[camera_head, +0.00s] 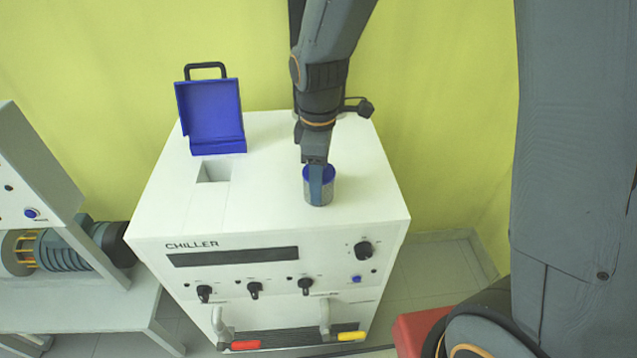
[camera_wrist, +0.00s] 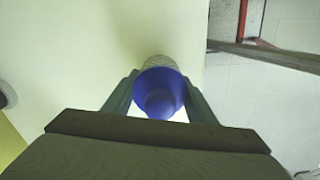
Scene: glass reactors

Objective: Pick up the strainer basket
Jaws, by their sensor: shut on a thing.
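The strainer basket (camera_head: 327,187) is a small grey cylinder with a blue top, upright on the right part of the white chiller's top (camera_head: 270,190). My gripper (camera_head: 318,188) reaches down from above and is shut on it, one finger showing across its near left side. In the wrist view the basket (camera_wrist: 160,92) shows its round blue top between the two fingers of my gripper (camera_wrist: 160,98). Its mesh-like side shows above the blue part. I cannot tell whether its bottom touches the chiller top.
A blue lid (camera_head: 211,117) with a black handle stands open behind a square opening (camera_head: 214,171) in the chiller top, left of my gripper. The chiller front has knobs and red and yellow handled valves (camera_head: 245,345). A bench with a motor-like unit (camera_head: 75,250) stands at left.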

